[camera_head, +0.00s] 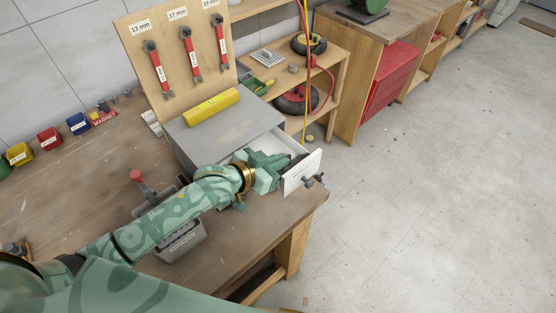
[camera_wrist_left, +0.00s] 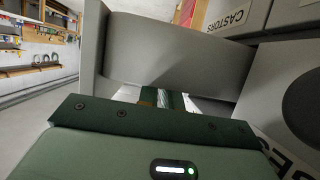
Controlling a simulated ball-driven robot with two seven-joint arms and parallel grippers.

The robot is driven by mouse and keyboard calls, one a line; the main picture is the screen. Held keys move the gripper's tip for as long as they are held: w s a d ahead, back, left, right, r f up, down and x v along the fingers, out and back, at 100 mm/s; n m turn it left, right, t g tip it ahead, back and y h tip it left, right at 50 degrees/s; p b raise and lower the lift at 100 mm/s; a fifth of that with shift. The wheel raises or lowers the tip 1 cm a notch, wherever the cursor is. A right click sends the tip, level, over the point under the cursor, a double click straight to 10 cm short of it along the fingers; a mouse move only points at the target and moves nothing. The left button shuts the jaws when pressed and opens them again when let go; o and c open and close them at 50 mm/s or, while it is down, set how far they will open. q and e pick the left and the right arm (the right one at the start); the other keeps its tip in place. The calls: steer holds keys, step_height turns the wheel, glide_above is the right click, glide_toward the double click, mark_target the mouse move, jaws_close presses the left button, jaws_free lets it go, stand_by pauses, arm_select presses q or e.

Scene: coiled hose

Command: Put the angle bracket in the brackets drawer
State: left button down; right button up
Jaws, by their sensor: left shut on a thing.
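The open drawer (camera_head: 303,172) sticks out of the grey cabinet (camera_head: 225,128) on the workbench, its pale front facing right with a dark handle. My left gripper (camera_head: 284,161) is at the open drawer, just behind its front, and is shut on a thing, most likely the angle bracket. The bracket cannot be made out clearly, as the fingers hide it. In the left wrist view the fingers (camera_wrist_left: 168,99) show only in part, beyond my palm, below a broad grey surface. The drawer's own label cannot be read. My right gripper is out of view.
A yellow block (camera_head: 211,107) lies on the cabinet. A grey bin (camera_head: 182,238) stands under my left arm. Red wrenches hang on a board (camera_head: 183,55) behind. In the wrist view a label (camera_wrist_left: 231,15) reads CASTORS. Open floor lies to the right.

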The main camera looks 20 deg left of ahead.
arm_select(q)
steer(key=c, duration=1.6)
jaws_free()
steer(key=shift+r, duration=0.15)
steer(key=p+v, duration=0.2)
steer(key=v, duration=1)
steer(key=shift+a, duration=0.1)
